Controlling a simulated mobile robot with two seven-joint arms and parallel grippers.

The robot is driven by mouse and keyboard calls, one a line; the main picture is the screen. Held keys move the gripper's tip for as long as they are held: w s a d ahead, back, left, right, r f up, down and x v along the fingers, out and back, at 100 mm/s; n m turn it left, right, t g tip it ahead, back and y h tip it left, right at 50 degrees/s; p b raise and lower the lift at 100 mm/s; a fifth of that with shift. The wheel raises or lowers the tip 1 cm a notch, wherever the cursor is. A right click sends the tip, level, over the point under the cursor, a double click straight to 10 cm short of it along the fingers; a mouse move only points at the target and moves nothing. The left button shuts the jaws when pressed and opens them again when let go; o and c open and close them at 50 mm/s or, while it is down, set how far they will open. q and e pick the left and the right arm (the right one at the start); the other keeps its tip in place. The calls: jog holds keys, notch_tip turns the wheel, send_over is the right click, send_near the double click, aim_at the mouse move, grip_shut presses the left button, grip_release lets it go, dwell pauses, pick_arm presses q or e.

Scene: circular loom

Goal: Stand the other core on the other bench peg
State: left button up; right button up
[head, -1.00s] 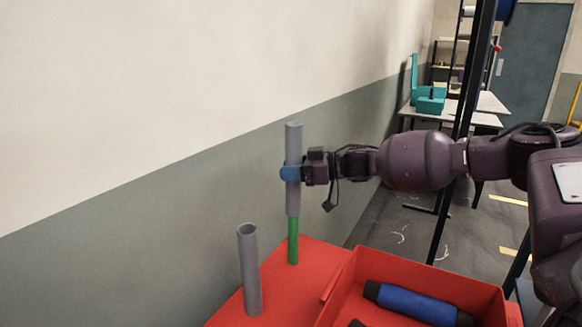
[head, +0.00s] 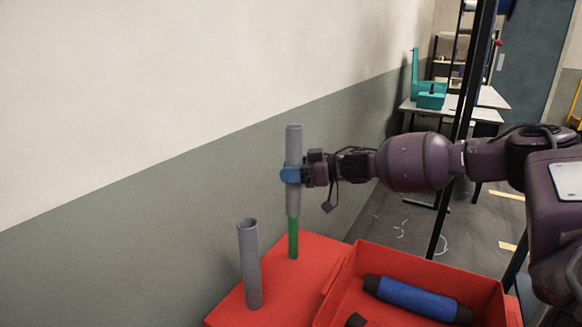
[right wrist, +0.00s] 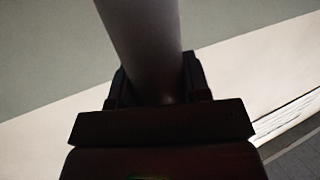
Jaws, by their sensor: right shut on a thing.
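A grey core (head: 294,143) stands upright in my right gripper (head: 291,175), which is shut on it around its middle. The core's lower end is around the top of the green bench peg (head: 293,238), and the lower part of that peg shows bare beneath it. In the right wrist view the grey core (right wrist: 143,45) runs up between the fingers. Another grey core (head: 250,265) stands on the red bench (head: 285,285) to the left and nearer; any peg inside it is hidden. My left gripper is not in view.
A red tray (head: 345,282) on the right of the bench holds a blue roll with dark ends (head: 417,298) and another dark-ended thing, partly cut off. The wall (head: 150,210) is close behind the bench. A table with a teal box (head: 431,97) stands far back.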

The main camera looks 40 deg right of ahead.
aim_at(291, 217)
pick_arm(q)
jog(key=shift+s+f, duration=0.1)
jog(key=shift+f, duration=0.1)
pick_arm(e)
jog(key=shift+f, duration=1.7)
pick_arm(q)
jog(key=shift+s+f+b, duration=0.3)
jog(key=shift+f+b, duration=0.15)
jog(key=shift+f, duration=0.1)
pick_arm(e)
jog(key=shift+f, duration=2.35)
jog(key=shift+f, duration=0.1)
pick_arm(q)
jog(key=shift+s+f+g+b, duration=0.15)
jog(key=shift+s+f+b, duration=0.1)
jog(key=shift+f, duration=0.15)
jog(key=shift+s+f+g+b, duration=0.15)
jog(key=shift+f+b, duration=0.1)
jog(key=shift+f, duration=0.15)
pick_arm(e)
jog(key=shift+f, duration=2.45)
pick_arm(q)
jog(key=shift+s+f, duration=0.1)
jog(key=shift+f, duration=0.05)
pick_arm(e)
jog(key=shift+f, duration=0.3)
jog(key=o, duration=1.1)
